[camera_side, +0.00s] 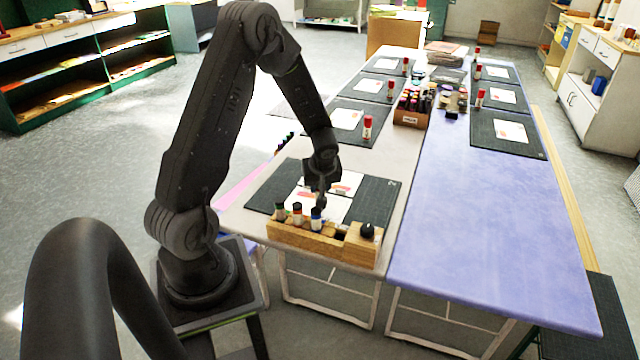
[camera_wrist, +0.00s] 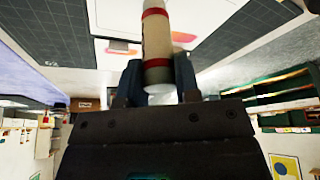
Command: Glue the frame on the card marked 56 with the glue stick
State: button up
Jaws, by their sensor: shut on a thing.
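My gripper (camera_wrist: 158,75) is shut on a glue stick (camera_wrist: 157,45), a pale tan tube with red bands, seen in the wrist view. In the side view my gripper (camera_side: 321,192) is low over the near dark mat (camera_side: 373,205), above white cards (camera_side: 330,211). I cannot make out the stick there. In the wrist view a white card (camera_wrist: 215,22) lies beyond the stick, with an orange-red shape (camera_wrist: 196,47) to the right of it and another red patch to the left. I cannot read the number 56 on any card. Whether the stick touches the card is unclear.
A wooden rack (camera_side: 285,236) with several capped sticks and a black knob (camera_side: 367,230) stands at the mat's front edge. Other mats with cards and red-capped glue sticks (camera_side: 367,127) lie farther back. A box of markers (camera_side: 410,118) is mid-table.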

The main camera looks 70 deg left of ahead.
jog(key=shift+f, duration=0.55)
jog(key=shift+w+a, duration=0.1)
jog(key=shift+w+a+f, duration=0.1)
jog(key=shift+w+a, duration=2)
jog(key=shift+w, duration=0.1)
jog(key=shift+w+d, duration=0.65)
jog(key=shift+d, duration=0.2)
jog(key=shift+s+d, duration=1.15)
jog(key=shift+s, duration=0.1)
